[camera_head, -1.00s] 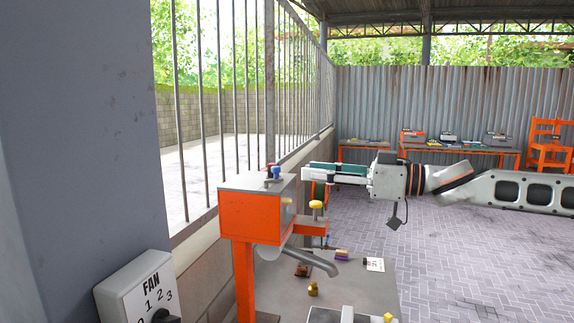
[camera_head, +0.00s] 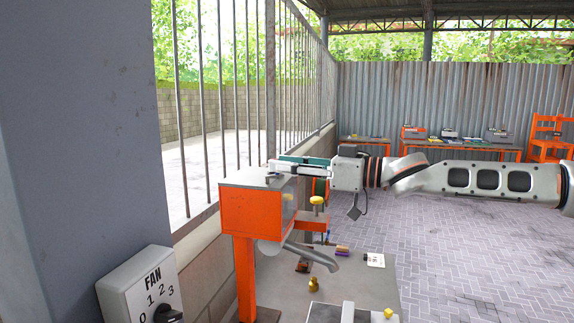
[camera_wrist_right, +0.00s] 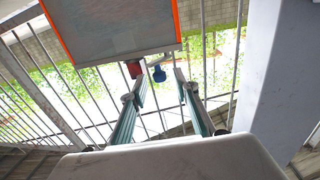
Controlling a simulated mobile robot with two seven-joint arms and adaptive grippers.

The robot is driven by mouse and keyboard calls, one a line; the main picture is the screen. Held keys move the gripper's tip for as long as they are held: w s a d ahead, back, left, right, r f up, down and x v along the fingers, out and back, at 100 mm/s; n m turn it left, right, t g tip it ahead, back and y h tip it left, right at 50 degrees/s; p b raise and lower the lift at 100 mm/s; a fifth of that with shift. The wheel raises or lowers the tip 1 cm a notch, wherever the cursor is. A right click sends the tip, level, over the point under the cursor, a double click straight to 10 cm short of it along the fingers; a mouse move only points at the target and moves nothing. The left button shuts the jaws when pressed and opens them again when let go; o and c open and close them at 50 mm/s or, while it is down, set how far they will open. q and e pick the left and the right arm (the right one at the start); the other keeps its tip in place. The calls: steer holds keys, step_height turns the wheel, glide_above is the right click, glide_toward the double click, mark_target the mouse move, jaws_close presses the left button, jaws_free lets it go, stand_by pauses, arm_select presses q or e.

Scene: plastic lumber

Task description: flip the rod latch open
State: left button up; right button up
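An orange box with a grey top (camera_head: 250,207) stands on an orange post. A grey bent rod (camera_head: 314,256) sticks out from under it; I cannot tell whether this is the rod latch. My right gripper (camera_head: 275,169) reaches from the right over the box's top. In the right wrist view its two fingers (camera_wrist_right: 160,98) are apart with nothing between them. A blue knob (camera_wrist_right: 158,74) shows just beyond the gap, with a red knob (camera_wrist_right: 135,69) to its left. In the head view the fingers largely hide these knobs. My left gripper is not in view.
A yellow knob (camera_head: 317,200) stands on an orange bracket right of the box. A grey bench top (camera_head: 330,280) below holds small items. A white fan switch (camera_head: 140,290) is at lower left. A barred fence (camera_head: 240,100) runs behind the box.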

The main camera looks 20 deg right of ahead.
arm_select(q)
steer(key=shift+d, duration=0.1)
arm_select(e)
jaws_close()
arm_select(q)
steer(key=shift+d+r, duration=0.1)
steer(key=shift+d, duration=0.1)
